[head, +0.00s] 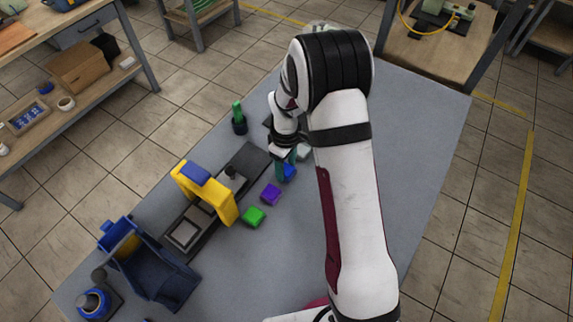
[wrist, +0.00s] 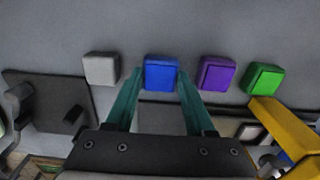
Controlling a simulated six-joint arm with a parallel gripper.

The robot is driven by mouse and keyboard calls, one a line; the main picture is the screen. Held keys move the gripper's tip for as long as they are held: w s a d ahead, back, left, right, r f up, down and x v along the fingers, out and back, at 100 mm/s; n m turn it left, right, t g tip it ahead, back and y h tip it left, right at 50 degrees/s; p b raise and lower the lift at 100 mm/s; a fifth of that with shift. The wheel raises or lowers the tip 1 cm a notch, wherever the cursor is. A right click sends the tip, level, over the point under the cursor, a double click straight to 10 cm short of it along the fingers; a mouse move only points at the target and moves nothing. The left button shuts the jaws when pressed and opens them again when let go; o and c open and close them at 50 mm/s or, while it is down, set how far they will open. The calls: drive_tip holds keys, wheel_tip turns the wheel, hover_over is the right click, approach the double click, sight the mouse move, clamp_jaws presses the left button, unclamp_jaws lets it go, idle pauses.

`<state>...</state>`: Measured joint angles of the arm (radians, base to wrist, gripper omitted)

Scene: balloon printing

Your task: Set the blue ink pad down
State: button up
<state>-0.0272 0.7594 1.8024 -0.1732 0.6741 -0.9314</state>
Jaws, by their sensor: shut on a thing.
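The blue ink pad (wrist: 161,75) is a small block between the two teal fingers of my gripper (wrist: 159,80) in the wrist view. The fingers are shut on its left and right sides. In the head view the blue ink pad (head: 289,174) shows just below my gripper (head: 285,166), partly hidden by the fingers. It is at or very close to the grey table top; I cannot tell whether it touches. It lies in line with a light grey pad (wrist: 101,69) on its left and a purple pad (wrist: 216,73) and green pad (wrist: 263,78) on its right.
A black base with a yellow arch (head: 228,203) stands left of the pads in the head view. A green-topped bottle (head: 239,117) and a blue bin (head: 155,275) are also on the table (head: 425,130). The table right of my arm is clear.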

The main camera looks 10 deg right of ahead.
sight(286, 169)
drive_tip(key=shift+f, duration=0.2)
drive_tip(key=o, duration=1.1)
drive_tip(key=s+r+m, duration=0.1)
drive_tip(key=s+r, duration=0.1)
drive_tip(key=r, duration=0.6)
drive_tip(key=s+r+m, duration=0.2)
drive_tip(key=s+r, duration=0.1)
drive_tip(key=r, duration=0.6)
drive_tip(key=s+r+m, duration=0.1)
drive_tip(key=s+m, duration=0.3)
drive_tip(key=s, duration=0.3)
drive_tip(key=s+a+r+m+y, duration=0.1)
drive_tip(key=s+m, duration=0.2)
drive_tip(key=s, duration=0.5)
drive_tip(key=s+a+r+m, duration=0.1)
drive_tip(key=s+m, duration=0.3)
drive_tip(key=s, duration=0.3)
drive_tip(key=shift+s+a+r+m+y, duration=0.2)
drive_tip(key=shift+s+r+m+y, duration=0.1)
drive_tip(key=shift+s+r+y, duration=0.1)
